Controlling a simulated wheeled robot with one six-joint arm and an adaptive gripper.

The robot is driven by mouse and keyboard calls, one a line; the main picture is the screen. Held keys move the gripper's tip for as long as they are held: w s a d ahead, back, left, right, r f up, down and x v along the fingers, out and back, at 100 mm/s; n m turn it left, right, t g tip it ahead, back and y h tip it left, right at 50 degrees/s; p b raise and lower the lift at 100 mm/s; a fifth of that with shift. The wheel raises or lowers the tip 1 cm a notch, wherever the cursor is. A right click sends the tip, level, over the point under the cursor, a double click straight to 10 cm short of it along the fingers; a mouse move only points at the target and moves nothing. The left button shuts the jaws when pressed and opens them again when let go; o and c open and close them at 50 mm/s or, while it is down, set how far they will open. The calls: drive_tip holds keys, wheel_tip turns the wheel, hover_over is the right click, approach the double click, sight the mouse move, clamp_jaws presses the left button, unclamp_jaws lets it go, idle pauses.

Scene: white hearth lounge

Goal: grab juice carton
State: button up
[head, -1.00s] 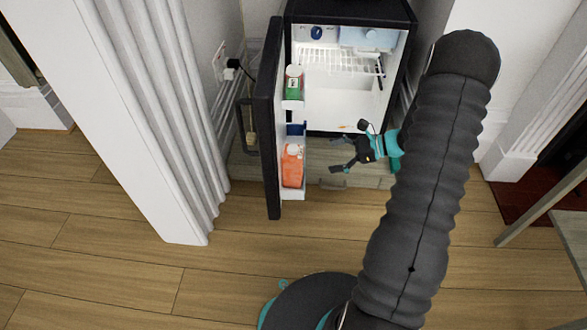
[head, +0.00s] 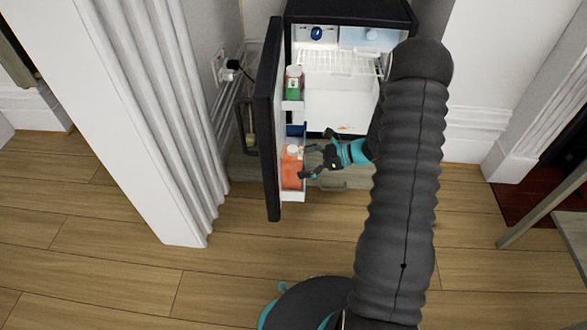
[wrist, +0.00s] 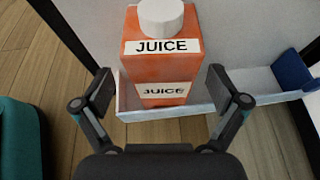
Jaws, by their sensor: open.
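The orange juice carton (head: 291,168) with a white cap stands upright in the lower shelf of the open fridge door. In the wrist view the carton (wrist: 158,68) shows two "JUICE" labels, and its base is behind the shelf's front lip. My gripper (head: 304,162) is open, close to the carton on its right side in the head view. In the wrist view the fingertips (wrist: 172,88) stand one on each side of the carton's lower part, with a gap visible at the right. Whether either finger touches it I cannot tell.
The fridge door (head: 268,130) stands open, with a door shelf (head: 293,196) under the carton. A green-labelled carton (head: 293,84) stands in the shelf above. A blue item (wrist: 294,70) lies at the shelf's right. A white fluted column (head: 150,110) stands left; wooden floor is clear in front.

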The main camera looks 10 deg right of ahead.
drive_tip(key=x, duration=0.3)
drive_tip(key=shift+w+a+f, duration=0.15)
drive_tip(key=shift+w+a, duration=0.1)
drive_tip(key=shift+a, duration=0.05)
drive_tip(key=shift+c, duration=0.3)
drive_tip(key=c, duration=1.6)
drive_tip(key=shift+c, duration=0.2)
